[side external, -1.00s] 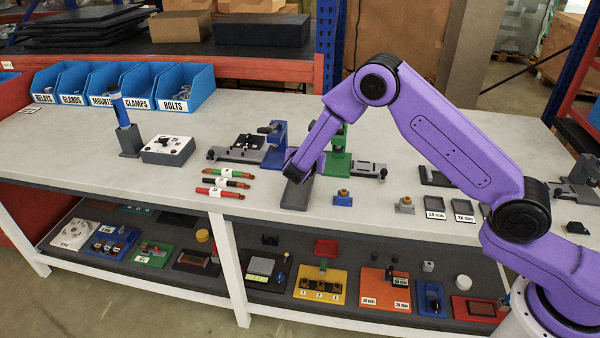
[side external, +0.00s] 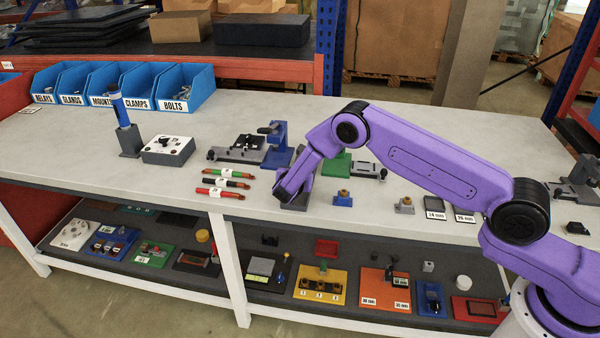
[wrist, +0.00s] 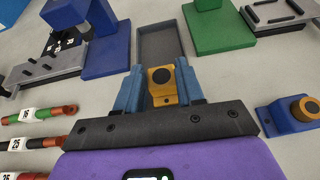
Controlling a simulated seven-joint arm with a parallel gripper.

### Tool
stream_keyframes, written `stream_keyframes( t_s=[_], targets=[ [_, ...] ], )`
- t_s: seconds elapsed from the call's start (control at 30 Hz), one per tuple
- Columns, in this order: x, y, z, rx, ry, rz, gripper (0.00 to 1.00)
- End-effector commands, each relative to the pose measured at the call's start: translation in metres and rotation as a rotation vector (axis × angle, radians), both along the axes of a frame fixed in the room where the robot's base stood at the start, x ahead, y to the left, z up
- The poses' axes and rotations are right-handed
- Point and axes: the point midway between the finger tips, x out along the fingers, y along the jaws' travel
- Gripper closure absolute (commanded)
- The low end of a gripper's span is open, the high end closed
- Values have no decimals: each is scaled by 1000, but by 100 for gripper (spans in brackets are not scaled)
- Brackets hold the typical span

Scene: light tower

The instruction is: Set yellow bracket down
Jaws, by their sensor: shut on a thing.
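The yellow bracket (wrist: 162,76) is a small yellow-orange piece with a dark round spot, in the wrist view. My gripper (wrist: 160,90) is shut on it, with a blue finger on each side. The bracket lies in line with the near part of a shallow grey tray (wrist: 155,42), which extends beyond it. I cannot tell whether the bracket touches the tray floor. In the side view my gripper (side external: 284,192) is low at the grey tray (side external: 298,204), near the bench's front edge, and the bracket is hidden there.
A blue block with an orange ring (side external: 343,198) stands right of the tray. Several banded rods (side external: 226,183) lie to the left. A blue stand (side external: 278,146) and a green stand (side external: 337,163) stand behind.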

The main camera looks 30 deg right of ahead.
Motion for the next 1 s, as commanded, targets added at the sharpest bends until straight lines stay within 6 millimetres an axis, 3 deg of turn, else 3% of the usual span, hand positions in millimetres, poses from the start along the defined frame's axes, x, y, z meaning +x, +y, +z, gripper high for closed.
stream_keyframes(
  t_s=[0.27, 0.3, 0.33, 0.37, 0.73, 1.0],
  targets=[
    [0, 0, -2, -1, -2, 1, 100],
    [0, 0, -2, 0, 0, 1, 49],
    [0, 0, -2, 0, 0, 1, 40],
    [0, 0, -2, 0, 0, 1, 37],
    [0, 1, 2, 0, -1, 1, 37],
    [-28, 31, 19, 0, 0, 5, 37]
  ],
)
